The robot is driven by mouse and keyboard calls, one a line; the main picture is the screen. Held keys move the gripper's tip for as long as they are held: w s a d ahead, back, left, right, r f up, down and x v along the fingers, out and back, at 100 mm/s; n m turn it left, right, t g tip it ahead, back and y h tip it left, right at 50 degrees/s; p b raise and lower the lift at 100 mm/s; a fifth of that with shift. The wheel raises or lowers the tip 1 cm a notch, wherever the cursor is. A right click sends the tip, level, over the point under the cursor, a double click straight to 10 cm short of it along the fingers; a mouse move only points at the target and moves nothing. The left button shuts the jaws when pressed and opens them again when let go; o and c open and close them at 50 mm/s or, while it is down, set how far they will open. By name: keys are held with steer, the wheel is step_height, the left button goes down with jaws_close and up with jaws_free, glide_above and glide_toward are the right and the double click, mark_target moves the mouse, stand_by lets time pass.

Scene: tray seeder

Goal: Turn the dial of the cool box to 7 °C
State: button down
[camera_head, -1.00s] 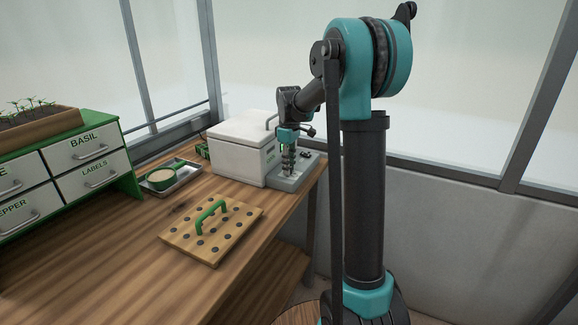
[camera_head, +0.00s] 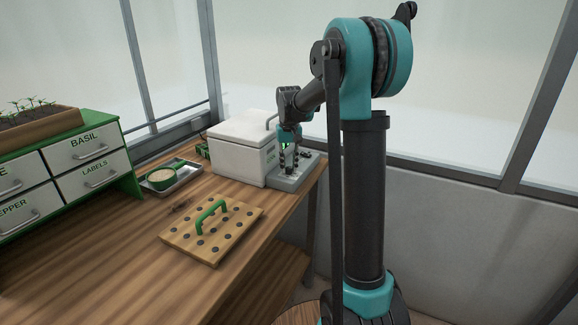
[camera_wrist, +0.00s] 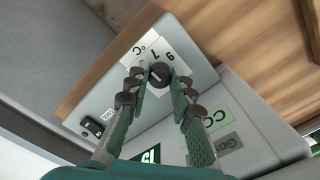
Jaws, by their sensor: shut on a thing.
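The cool box is a white-lidded box (camera_head: 238,140) at the far right end of the bench, with a grey control ledge (camera_head: 299,176) at its right side. In the wrist view the dial is a small dark round knob (camera_wrist: 160,74) on a pale plate with "°C", a 7 and another numeral near it. My gripper (camera_wrist: 158,79) is shut on the dial, one finger at each side; it also shows above the ledge in the head view (camera_head: 288,166). The fingers hide part of the dial's scale, and I cannot tell the dial's exact setting.
A black switch (camera_wrist: 92,127) and a partly hidden green display (camera_wrist: 150,155) are near the dial. A wooden dibber board (camera_head: 180,233) with a green handle, a metal tray (camera_head: 187,179) with a green cup, and seed drawers (camera_head: 92,149) stand on the bench.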

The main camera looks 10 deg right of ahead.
mark_target(289, 168)
steer(key=m, duration=0.4)
steer(key=shift+m, duration=0.4)
stand_by(0.4)
steer(key=c, duration=1.3)
jaws_free()
step_height(289, 168, up, 12)
steer(key=s+d+f+n+t, duration=0.1)
steer(key=s+f, duration=0.6)
steer(key=s, duration=0.3)
steer(key=s+d+f+n+t, duration=0.1)
steer(key=s+d+f+n, duration=0.1)
steer(key=s+f, duration=0.6)
steer(key=s+d+f+n+t, duration=0.1)
steer(key=s+f+n+t, duration=0.1)
steer(key=s+f, duration=0.6)
steer(key=shift+s+d+f, duration=0.1)
steer(key=shift+s+f, duration=0.05)
steer(key=shift+s, duration=0.9)
steer(key=shift+s+d+f, duration=0.1)
steer(key=shift+s, duration=0.95)
steer(key=shift+c, duration=0.3)
